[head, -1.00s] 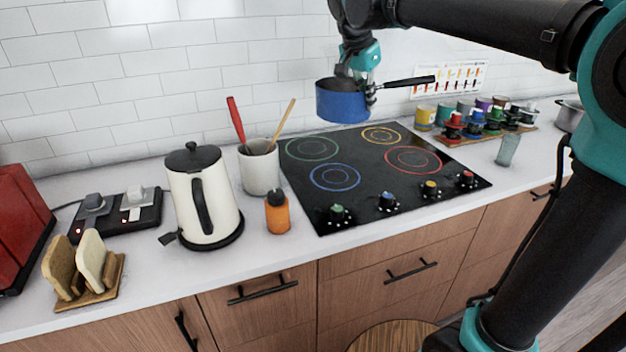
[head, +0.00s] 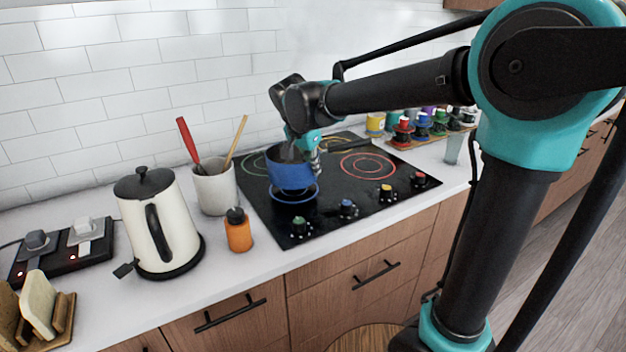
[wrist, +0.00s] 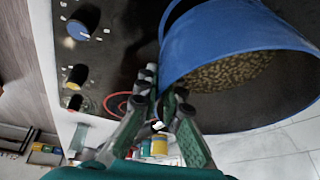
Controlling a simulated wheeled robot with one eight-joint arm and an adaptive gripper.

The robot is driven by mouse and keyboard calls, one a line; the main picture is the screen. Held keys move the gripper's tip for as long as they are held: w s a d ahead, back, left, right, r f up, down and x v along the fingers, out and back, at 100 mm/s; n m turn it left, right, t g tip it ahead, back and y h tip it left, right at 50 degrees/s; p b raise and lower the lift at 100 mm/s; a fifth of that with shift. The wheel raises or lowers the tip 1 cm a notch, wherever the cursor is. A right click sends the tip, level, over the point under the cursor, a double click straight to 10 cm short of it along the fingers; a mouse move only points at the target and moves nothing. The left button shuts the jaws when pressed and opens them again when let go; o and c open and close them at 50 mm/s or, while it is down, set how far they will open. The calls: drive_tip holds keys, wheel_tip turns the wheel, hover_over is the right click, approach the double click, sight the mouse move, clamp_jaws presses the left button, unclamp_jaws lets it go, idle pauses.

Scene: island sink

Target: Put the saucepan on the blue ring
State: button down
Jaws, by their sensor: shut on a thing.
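The blue saucepan (head: 288,174) is over the blue ring (head: 296,201) on the black cooktop, and looks roughly level. The front of the ring shows below it; I cannot tell whether the pan's base touches the glass. My gripper (head: 314,162) is shut on the saucepan at its right side, near the handle root; the exact grip is partly hidden. In the wrist view the saucepan (wrist: 200,40) fills the upper right, with brown speckled matter inside, and my gripper's fingers (wrist: 163,100) are at its wall.
A white crock (head: 215,190) with utensils stands left of the cooktop, with an orange bottle (head: 238,232) and a white kettle (head: 158,225) nearby. The red ring (head: 367,167) is bare. Knobs (head: 347,209) line the front edge. A glass (head: 453,148) stands to the right.

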sight(313, 179)
drive_tip(key=shift+f, duration=2.05)
drive_tip(key=shift+f, duration=0.15)
drive_tip(key=c, duration=1.7)
unclamp_jaws()
drive_tip(key=v, duration=1.2)
